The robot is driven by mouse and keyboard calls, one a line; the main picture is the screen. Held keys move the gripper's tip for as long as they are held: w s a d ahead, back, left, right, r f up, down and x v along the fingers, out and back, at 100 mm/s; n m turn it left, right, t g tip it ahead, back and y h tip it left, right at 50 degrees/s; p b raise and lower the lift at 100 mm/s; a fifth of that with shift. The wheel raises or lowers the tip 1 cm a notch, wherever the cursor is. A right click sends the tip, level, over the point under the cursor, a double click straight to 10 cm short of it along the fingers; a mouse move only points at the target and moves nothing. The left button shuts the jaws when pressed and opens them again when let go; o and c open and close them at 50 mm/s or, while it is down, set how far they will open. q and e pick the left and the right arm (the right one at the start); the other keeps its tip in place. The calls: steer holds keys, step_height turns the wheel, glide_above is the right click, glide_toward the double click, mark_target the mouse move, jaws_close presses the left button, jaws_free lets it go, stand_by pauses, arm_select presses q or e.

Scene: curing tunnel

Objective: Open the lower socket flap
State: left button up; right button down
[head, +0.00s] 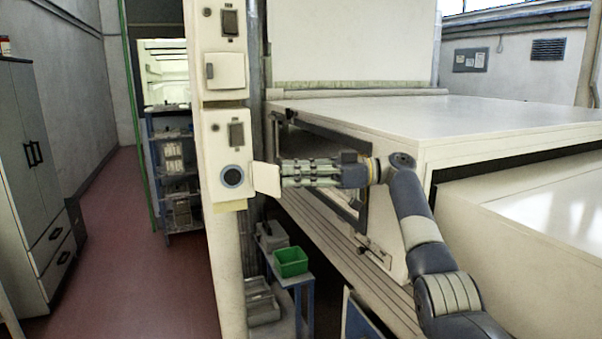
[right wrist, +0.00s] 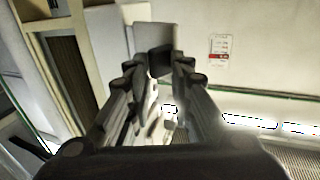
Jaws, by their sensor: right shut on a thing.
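The lower socket flap (head: 265,179) is a pale plate on the cream post. It stands swung out to the right, and the round dark socket (head: 232,176) shows uncovered beside it. My right gripper (head: 281,174) reaches in from the right and is shut on the flap's outer edge. In the right wrist view, its fingers (right wrist: 159,78) close together around a dark piece in front of a grey panel; I cannot tell there which part of the flap this is. My left gripper is not in view.
The upper socket flap (head: 225,71) lies closed above, with small switches (head: 236,134) on the post (head: 215,120). A large white-topped machine (head: 400,120) fills the right side. A green bin (head: 290,262) stands on a low blue stand below. The red aisle (head: 130,250) on the left is clear.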

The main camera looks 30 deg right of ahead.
steer(key=shift+w+a+r, duration=0.15)
steer(key=shift+w+r, duration=0.15)
steer(key=shift+r, duration=0.05)
steer(key=c, duration=1.7)
jaws_free()
steer(key=shift+w+a+f, duration=0.1)
steer(key=shift+w+a, duration=0.15)
steer(key=shift+a, duration=0.05)
steer(key=shift+s, duration=0.1)
steer(key=r, duration=0.8)
steer(key=shift+a+r, duration=0.3)
steer(key=shift+r, duration=0.1)
steer(key=shift+s+d+r, duration=0.1)
steer(key=shift+d+r, duration=0.3)
